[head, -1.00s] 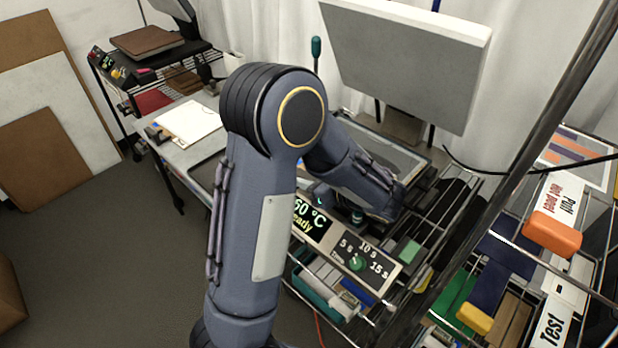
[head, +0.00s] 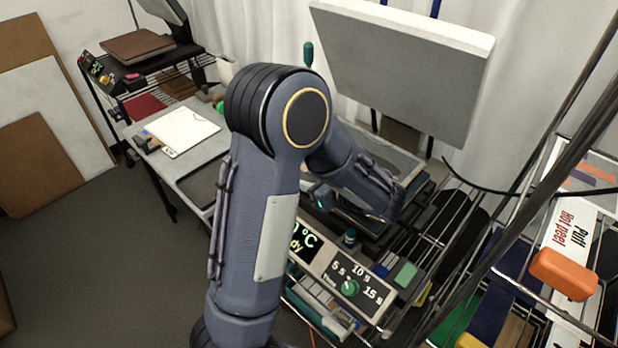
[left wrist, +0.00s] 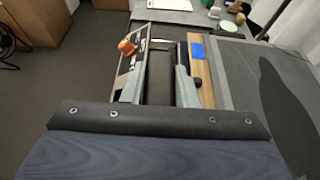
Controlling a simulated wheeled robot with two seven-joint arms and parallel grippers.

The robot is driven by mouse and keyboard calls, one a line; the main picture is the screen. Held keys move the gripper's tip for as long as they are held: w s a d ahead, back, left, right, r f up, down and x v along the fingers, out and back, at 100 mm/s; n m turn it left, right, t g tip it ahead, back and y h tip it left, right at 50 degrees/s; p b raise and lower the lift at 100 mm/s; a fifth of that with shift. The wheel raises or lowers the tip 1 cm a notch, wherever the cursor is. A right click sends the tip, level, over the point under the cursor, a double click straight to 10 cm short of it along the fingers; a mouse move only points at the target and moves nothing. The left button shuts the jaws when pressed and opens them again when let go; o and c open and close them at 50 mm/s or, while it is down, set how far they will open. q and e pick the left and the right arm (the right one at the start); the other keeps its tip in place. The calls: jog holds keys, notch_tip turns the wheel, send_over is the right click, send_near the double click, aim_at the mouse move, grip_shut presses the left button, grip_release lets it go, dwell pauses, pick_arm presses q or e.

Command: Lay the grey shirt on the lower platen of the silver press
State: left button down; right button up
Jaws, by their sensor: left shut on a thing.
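The silver press shows in the head view with its pale upper platen (head: 405,65) raised and tilted. Grey cloth, apparently the grey shirt (head: 398,160), lies flat in the lower platen area, partly behind my left forearm. It seems to be the flat dark grey surface at the right of the left wrist view (left wrist: 235,75). My left gripper (head: 322,194) is over the near left side of the press, largely hidden by my arm. Its grey fingers (left wrist: 160,75) show in the left wrist view; what lies between them is too dark to make out. My right gripper is out of view.
The timer panel with a green knob (head: 350,287) fronts the press. A wire rack with an orange block (head: 565,272) stands close at right. A table with a clipboard (head: 182,130) is at left. The floor (head: 100,260) at left is clear.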

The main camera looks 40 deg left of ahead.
pick_arm(q)
jog(key=shift+f+b, duration=0.45)
jog(key=shift+f, duration=0.45)
jog(key=shift+f+b, duration=0.4)
jog(key=shift+f, duration=0.15)
jog(key=c, duration=1)
grip_release()
jog(key=shift+c, duration=0.2)
jog(key=b+v, duration=0.1)
jog(key=v, duration=0.6)
jog(key=shift+d, duration=0.4)
jog(key=shift+r, duration=0.1)
